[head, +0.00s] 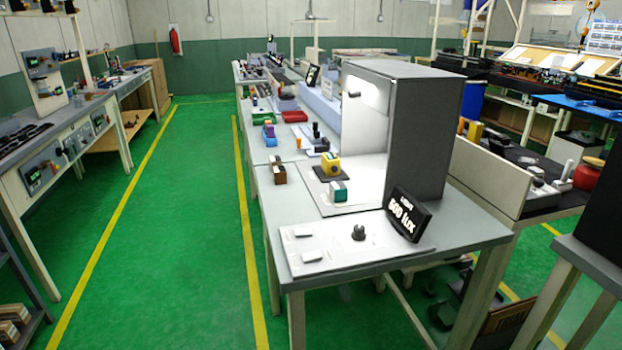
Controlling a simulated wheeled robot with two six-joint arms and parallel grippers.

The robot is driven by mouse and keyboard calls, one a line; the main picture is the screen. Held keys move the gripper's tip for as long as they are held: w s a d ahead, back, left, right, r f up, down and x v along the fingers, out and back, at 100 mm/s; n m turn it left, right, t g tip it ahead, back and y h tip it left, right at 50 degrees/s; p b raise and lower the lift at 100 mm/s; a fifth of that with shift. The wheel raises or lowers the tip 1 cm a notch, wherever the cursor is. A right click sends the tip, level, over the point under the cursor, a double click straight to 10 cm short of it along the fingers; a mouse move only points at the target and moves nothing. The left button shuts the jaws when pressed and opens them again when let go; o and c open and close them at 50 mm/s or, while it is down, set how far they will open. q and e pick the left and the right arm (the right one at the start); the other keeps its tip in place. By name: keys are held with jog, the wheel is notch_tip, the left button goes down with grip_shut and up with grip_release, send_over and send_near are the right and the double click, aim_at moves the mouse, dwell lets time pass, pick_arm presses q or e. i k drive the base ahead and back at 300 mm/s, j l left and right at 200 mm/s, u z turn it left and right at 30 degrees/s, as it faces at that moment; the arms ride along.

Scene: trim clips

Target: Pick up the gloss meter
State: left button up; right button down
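No label names the gloss meter, so I cannot tell for sure which small device it is. A small teal and white block-shaped device (338,192) sits on the white board in front of the light booth. A yellow device (330,166) sits on a dark pad just behind it. A brown and white block with a dark top (278,170) stands near the table's left edge. Neither of my grippers is in view.
The grey table (466,232) carries a tall dark-sided light booth (400,130), a black "600 lux" display (409,214) and a white panel with a black knob (358,233). Green floor (190,230) lies clear to the left, between yellow lines.

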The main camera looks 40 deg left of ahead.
aim_at(328, 159)
jog(key=k+z, duration=0.15)
jog(key=z, duration=0.25)
jog(key=k+z, duration=0.2)
jog(key=z, duration=0.25)
jog(key=k+l+z, duration=0.15)
jog(key=z, duration=0.25)
jog(key=j+z, duration=0.1)
jog(key=j, duration=0.3)
jog(key=k+j+z, duration=0.1)
jog(key=j, duration=0.35)
jog(key=k+j+z, duration=0.1)
jog(key=j, duration=0.3)
jog(key=k+j+z, duration=0.1)
jog(key=j, duration=0.3)
jog(key=k+j+z, duration=0.1)
jog(key=j, duration=0.3)
